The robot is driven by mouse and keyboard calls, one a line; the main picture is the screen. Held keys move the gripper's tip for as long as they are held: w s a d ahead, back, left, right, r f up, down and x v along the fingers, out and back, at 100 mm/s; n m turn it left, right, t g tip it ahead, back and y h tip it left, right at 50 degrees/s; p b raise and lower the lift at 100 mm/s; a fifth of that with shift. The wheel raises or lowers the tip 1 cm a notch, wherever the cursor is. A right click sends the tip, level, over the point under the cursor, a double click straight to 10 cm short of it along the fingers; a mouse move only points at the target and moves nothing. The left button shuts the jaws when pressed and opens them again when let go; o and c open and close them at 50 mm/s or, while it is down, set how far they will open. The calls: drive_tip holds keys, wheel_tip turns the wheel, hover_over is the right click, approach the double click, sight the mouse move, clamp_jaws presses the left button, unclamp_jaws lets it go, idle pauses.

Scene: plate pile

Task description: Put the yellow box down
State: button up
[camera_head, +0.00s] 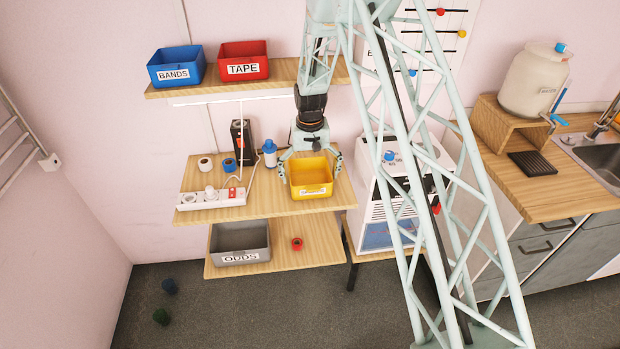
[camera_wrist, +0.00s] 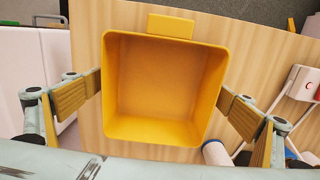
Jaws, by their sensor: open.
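The yellow box (camera_head: 311,189) stands upright on the middle wooden shelf, near its right end, with a white label on its front. In the wrist view the yellow box (camera_wrist: 165,88) is seen from above and is empty. My gripper (camera_head: 310,170) is at the box with one finger on each side. The finger pads lie close beside the left and right walls in the wrist view. My gripper is open; I cannot tell whether the pads touch the walls.
A white power strip (camera_head: 212,198), tape rolls and a blue-capped bottle (camera_head: 269,153) stand left of the box. Blue (camera_head: 175,67) and red (camera_head: 244,61) bins sit on the shelf above. A grey bin (camera_head: 240,247) is below. A white machine (camera_head: 400,195) is at the right.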

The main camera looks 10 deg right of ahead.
drive_tip(key=shift+r, duration=0.1)
wheel_tip(320, 180, up, 12)
idle(0.8)
idle(0.7)
